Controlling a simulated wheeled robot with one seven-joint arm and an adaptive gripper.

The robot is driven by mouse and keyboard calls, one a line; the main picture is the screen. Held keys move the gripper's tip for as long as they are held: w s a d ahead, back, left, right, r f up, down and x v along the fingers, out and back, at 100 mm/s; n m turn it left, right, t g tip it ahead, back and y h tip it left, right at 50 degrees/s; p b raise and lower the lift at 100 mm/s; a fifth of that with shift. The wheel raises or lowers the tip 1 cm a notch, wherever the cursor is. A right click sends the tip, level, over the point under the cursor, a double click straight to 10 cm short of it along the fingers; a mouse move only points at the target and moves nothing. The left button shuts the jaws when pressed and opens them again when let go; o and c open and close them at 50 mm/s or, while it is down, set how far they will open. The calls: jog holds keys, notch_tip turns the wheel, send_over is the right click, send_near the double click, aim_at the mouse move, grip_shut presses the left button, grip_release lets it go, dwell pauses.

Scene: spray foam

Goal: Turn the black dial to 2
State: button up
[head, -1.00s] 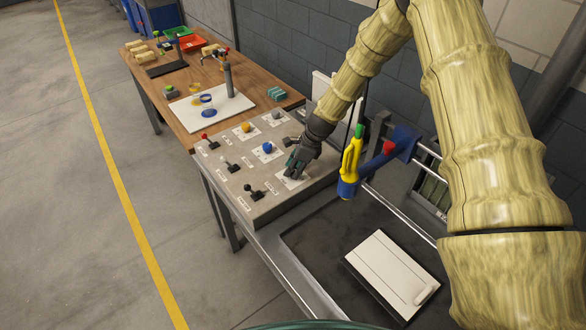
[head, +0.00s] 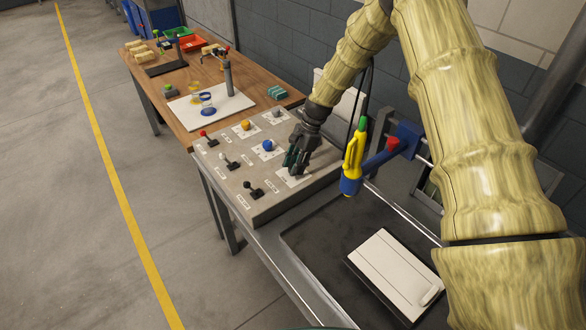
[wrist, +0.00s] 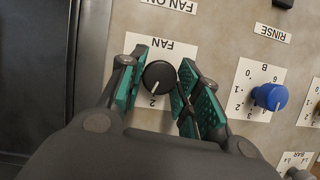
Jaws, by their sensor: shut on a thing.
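The black dial (wrist: 158,77) is on a white plate labelled FAN (wrist: 172,45), upside down in the wrist view. A light pointer mark on it points toward the printed 2 at the lower edge of the plate. The fingers cover parts of the plate, and other scale numbers are hidden. In the head view my gripper (head: 295,166) is at the right side of the grey panel (head: 235,188), and the dial is mostly hidden.
Orange (head: 245,125) and grey (head: 277,112) knobs and several levers (head: 253,187) share the panel. A yellow and blue tool (head: 353,160) stands close to the right of my gripper.

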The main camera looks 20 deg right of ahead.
jog(key=shift+s+f+n+g+b, duration=0.15)
jog(key=shift+n+g+b, duration=0.2)
jog(key=shift+n, duration=0.6)
jog(key=shift+w+f+n+g+b, duration=0.1)
jog(key=shift+n+g+b, duration=0.25)
jog(key=shift+n, duration=0.6)
jog(key=shift+s, duration=0.1)
jog(key=o, duration=1)
jog(key=shift+d+r, duration=0.1)
jog(key=shift+r, duration=0.1)
jog(key=shift+w+r+h, duration=0.2)
jog(key=shift+h, duration=0.1)
jog(key=v, duration=1.1)
jog(key=shift+d+r, duration=0.15)
